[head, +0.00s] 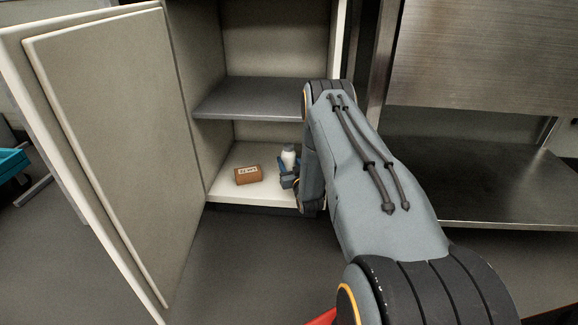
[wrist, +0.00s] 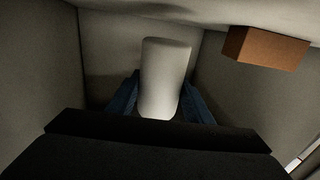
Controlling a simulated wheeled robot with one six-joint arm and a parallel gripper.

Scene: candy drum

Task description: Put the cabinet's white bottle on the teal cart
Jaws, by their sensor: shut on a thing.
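The white bottle (head: 289,157) stands on the bottom board of the open cabinet (head: 223,185), at the right side. My gripper (head: 288,174) is around it, shut on it, with blue fingers on both sides. In the wrist view the bottle (wrist: 163,75) appears between the two fingers of my gripper (wrist: 160,102). Its lower part is partly hidden by the gripper. I cannot tell whether the bottle touches the board. Part of a teal cart (head: 13,163) shows at the far left edge of the head view.
A brown box (head: 248,175) lies left of the bottle; it also shows in the wrist view (wrist: 266,48). A grey shelf (head: 250,98) hangs above. The cabinet door (head: 110,140) stands open between the cabinet and the cart. A metal counter (head: 470,185) is at right.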

